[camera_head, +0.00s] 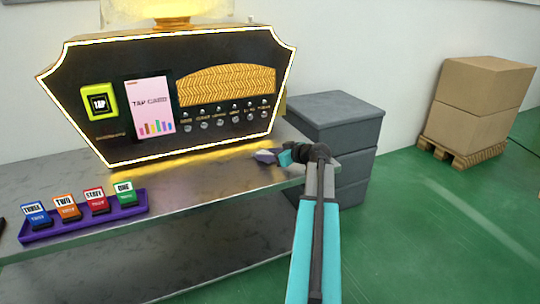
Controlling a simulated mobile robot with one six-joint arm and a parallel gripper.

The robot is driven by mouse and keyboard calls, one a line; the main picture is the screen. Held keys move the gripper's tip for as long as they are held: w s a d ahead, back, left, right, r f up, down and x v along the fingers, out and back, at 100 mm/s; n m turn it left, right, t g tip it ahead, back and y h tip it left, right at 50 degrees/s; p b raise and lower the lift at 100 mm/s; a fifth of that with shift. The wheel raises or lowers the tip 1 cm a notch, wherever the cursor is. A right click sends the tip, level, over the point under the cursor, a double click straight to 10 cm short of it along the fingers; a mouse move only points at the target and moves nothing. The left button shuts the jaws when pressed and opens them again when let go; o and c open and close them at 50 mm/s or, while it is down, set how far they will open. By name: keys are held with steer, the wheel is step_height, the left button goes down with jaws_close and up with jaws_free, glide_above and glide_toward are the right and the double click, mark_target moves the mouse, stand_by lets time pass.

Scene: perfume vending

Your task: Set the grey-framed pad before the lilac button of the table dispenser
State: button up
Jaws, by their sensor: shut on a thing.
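The dispenser (150,65) stands on the metal table, its black front edged with a lit strip. A row of small round buttons (221,128) runs along its lower right; they are too small for me to tell which is lilac. My gripper (281,156) is above the table's right end, just right of the dispenser's lower corner. It is shut on a small flat grey-lilac thing (265,156), which may be the grey-framed pad; its frame is not clear. The teal fingers hide part of it.
A purple tray (90,230) with blue, orange, red and green blocks sits at the table's front left. The table top (190,185) is clear between tray and gripper. Grey drawers (340,115) stand behind my arm; cardboard boxes (480,95) stand far right.

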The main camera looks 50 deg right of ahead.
steer(key=shift+f, duration=0.1)
steer(key=o, duration=1.1)
steer(key=shift+s, duration=0.15)
steer(key=p+v, duration=0.2)
steer(key=v, duration=1.1)
steer(key=shift+s+r+p, duration=0.2)
steer(key=shift+r+p, duration=0.05)
steer(key=shift+p, duration=0.15)
